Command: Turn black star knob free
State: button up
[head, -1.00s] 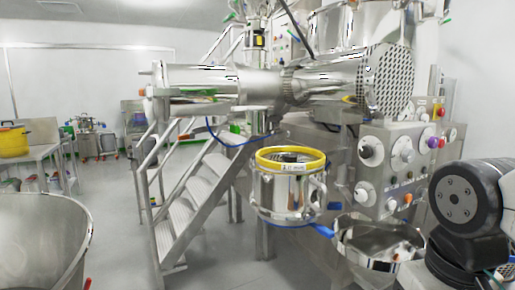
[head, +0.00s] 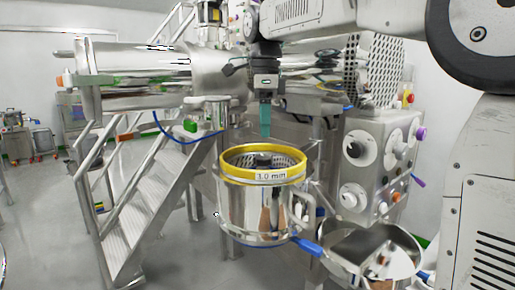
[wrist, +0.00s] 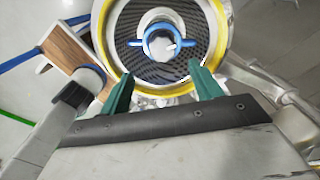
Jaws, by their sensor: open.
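A steel sieve drum (head: 240,205) with a yellow ring (head: 232,170) labelled "1.0 mm" stands in the middle of the head view. A small dark piece (head: 262,160) shows in its opening; its star shape cannot be made out. In the wrist view, the yellow ring (wrist: 102,28) surrounds a dark mesh screen (wrist: 190,62), with a blue-and-metal hub (wrist: 162,42) at its centre. I cannot tell whether this hub is the black star knob. My gripper (head: 265,132) points down above the drum, its teal fingers (wrist: 162,70) open and empty, apart from the hub.
A steel hopper bowl (head: 345,278) stands low at the right, near a blue handle (head: 306,246). A control panel (head: 385,150) with several knobs is behind it. Metal stairs (head: 130,215) rise on the left.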

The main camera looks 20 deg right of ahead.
aim_at(263, 157)
jog(key=shift+w+f, duration=0.2)
jog(key=shift+w, duration=0.1)
notch_tip(263, 157, down, 7)
jog(key=shift+f, duration=0.1)
jog(key=c, duration=1)
